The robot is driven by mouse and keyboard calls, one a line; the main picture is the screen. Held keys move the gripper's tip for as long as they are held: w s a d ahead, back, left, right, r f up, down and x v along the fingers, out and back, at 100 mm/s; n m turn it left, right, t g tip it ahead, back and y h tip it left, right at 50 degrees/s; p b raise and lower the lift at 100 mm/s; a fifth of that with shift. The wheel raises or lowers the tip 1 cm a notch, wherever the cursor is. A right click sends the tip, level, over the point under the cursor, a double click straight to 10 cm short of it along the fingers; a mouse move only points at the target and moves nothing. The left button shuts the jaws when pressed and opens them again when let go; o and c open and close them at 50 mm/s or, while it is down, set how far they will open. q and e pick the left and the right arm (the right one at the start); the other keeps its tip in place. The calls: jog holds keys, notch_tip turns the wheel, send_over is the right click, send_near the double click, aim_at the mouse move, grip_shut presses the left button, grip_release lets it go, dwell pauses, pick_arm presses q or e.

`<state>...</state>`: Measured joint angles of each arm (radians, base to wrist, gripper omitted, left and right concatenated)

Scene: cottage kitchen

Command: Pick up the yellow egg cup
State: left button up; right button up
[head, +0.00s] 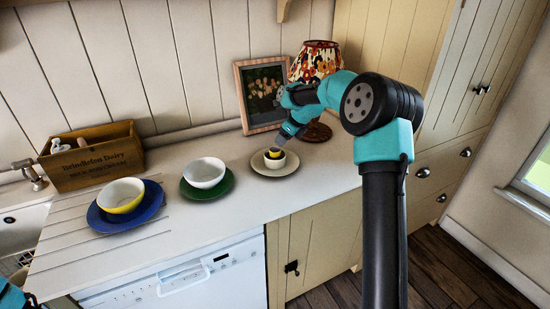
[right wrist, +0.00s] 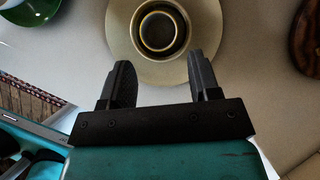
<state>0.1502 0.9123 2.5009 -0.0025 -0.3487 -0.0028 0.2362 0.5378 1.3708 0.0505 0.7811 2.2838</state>
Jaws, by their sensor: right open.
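My right gripper (head: 276,148) is just above the egg cup. In the right wrist view my right gripper (right wrist: 162,72) is open and empty, its fingers apart, with the egg cup ahead of the gap between them. A small part of my left arm shows at the bottom left corner; its jaws cannot be made out.
A green plate (head: 222,192) with a white bowl (head: 204,172) is to the left. Further left is a blue plate (head: 151,208) with a yellow-and-white bowl (head: 121,196). A wooden crate (head: 95,165), picture frame (head: 241,94) and lamp (head: 317,62) stand behind.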

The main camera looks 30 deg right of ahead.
aim_at(275, 150)
jog(key=shift+x, duration=1.55)
jog(key=shift+x, duration=2.65)
jog(key=c, duration=0.6)
jog(key=shift+r, duration=0.1)
notch_tip(275, 150, up, 10)
jog(key=shift+f, duration=0.1)
